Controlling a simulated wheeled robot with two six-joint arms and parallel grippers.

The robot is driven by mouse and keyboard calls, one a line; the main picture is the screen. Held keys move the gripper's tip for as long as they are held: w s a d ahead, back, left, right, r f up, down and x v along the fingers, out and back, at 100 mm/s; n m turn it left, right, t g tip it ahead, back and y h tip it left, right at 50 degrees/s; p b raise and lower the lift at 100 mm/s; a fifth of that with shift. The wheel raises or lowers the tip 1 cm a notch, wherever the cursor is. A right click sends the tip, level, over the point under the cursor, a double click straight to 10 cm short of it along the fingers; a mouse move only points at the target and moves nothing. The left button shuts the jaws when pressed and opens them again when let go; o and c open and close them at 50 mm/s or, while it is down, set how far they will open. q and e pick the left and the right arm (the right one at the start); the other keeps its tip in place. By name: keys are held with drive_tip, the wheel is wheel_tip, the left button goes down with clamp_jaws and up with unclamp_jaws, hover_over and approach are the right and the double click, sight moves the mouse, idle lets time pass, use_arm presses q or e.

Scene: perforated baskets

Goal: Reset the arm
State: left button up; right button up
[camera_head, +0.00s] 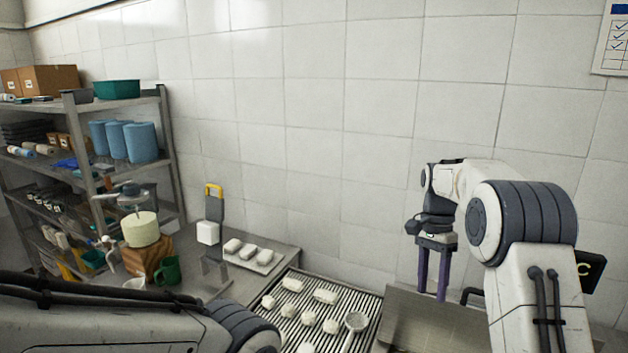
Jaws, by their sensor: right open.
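My right arm (520,230) comes in from the right and bends over at its elbow. My right gripper (432,290) points down with its two dark purple fingers apart and nothing between them. It hangs in front of the tiled wall, above or beside a grey metal surface. My left arm (110,315) crosses the bottom left corner. The left gripper is outside the picture.
A slatted rack (334,283) holds several white lumps and a white ladle (354,322). A tray (248,257) with white pieces, a green mug (168,270) and a wooden block (148,258) stand to the left. A loaded shelf (165,150) is at far left.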

drive_tip(key=s+a+f+n+t+b, duration=0.1)
drive_tip(key=s+a+f+n+b, duration=0.2)
drive_tip(key=s+a+n, duration=0.35)
drive_tip(key=s+a+f+n+t+b, duration=0.1)
drive_tip(key=s+a+f+n+b, duration=0.2)
drive_tip(key=s+a, duration=0.6)
use_arm(q)
wheel_tip(320, 180, down, 13)
drive_tip(key=b, duration=0.5)
use_arm(e)
drive_tip(key=s+a+f+n, duration=0.2)
drive_tip(key=s+f+n, duration=0.2)
drive_tip(key=s, duration=0.3)
drive_tip(key=s+a+f+n+t, duration=0.1)
drive_tip(key=s+a+f+n, duration=0.2)
drive_tip(key=s+n, duration=0.3)
drive_tip(key=s+f, duration=0.1)
drive_tip(key=s, duration=0.1)
drive_tip(key=shift+s+f+y, duration=0.3)
drive_tip(key=shift+f, duration=0.1)
